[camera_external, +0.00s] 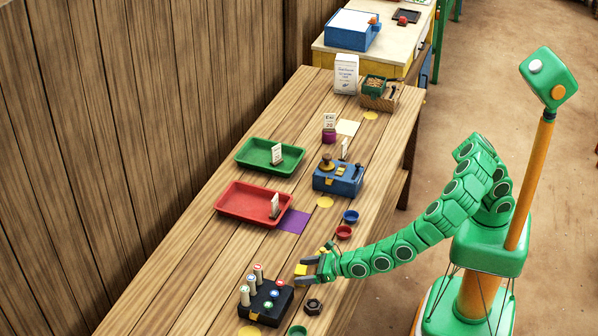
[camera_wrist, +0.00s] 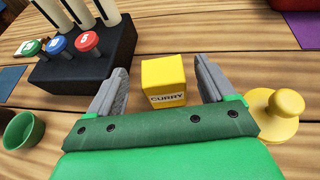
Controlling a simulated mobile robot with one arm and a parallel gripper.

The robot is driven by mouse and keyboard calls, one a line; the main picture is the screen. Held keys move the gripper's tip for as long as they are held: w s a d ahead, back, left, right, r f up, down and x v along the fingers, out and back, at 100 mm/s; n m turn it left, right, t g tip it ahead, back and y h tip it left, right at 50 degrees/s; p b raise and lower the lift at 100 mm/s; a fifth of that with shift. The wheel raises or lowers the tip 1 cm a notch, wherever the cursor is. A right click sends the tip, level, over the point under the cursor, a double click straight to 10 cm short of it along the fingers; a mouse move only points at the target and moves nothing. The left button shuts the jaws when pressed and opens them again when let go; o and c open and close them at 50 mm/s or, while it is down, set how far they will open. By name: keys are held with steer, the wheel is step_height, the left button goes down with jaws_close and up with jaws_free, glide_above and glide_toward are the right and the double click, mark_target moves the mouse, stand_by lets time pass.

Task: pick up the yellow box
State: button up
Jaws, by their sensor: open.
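The yellow box (camera_wrist: 163,82), marked CURRY, stands upright on the wooden table (camera_wrist: 220,45). In the wrist view it sits between the two grey fingers of my gripper (camera_wrist: 162,78), with a gap on each side. The gripper is open and holds nothing. Its green body hides part of the box's lower front. In the external view the box (camera_external: 301,269) shows as a small yellow block at the tips of my gripper (camera_external: 308,268), low over the table.
A black block (camera_external: 265,305) with pegs and colored knobs stands close left of the box. A yellow knobbed piece (camera_wrist: 275,112) is right of my gripper. A red tray (camera_external: 228,212) is farther back.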

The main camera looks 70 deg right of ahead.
mark_target(295, 273)
steer(key=shift+w+f, duration=0.7)
steer(key=shift+x, duration=1.15)
steer(key=shift+r, duration=0.15)
steer(key=c, duration=1.1)
